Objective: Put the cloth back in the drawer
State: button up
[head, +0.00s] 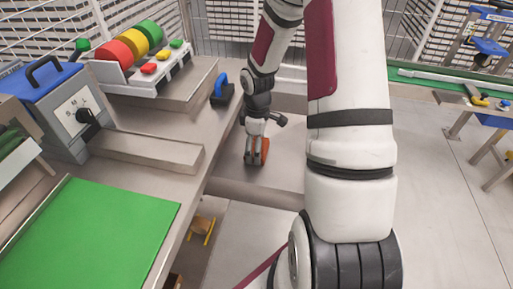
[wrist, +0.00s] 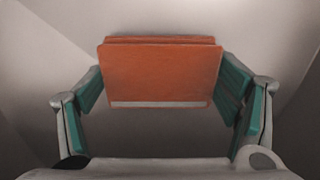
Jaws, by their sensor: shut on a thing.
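The cloth is a folded orange-brown block (wrist: 160,72) with a pale strip along its lower edge. It sits between the teal-padded fingers of my gripper (wrist: 162,88) in the wrist view. In the head view my gripper (head: 256,162) points down, with a bit of the orange cloth (head: 264,152) showing at its fingers. The open grey drawer (head: 286,162) lies below and around the gripper, to the right of the bench. The gripper is shut on the cloth. I cannot tell whether the cloth touches the drawer floor.
A grey bench (head: 205,125) borders the drawer on the left. A blue-handled tool (head: 221,90) stands near its edge. Pale floor lies in front of the drawer.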

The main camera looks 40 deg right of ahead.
jog(key=shift+f, duration=0.4)
jog(key=o, duration=1)
jog(key=shift+o, duration=0.2)
jog(key=s+a+r+m+h+p, duration=0.1)
jog(key=s+a+r, duration=0.15)
jog(key=r, duration=0.85)
jog(key=s+a+r+m+p, duration=0.1)
jog(key=s+a+r+p, duration=0.15)
jog(key=r, duration=0.85)
jog(key=s+a+r+m+t, duration=0.1)
jog(key=s+a+r+m, duration=0.1)
jog(key=s+a+r, duration=0.2)
jog(key=s+a+r+m+t+y, duration=0.1)
jog(key=s+a+r+m, duration=0.2)
jog(key=s+a, duration=0.6)
jog(key=s+r+b, duration=0.1)
jog(key=s+r, duration=0.1)
jog(key=s, duration=0.4)
jog(key=shift+a+m, duration=0.3)
jog(key=shift+a, duration=0.05)
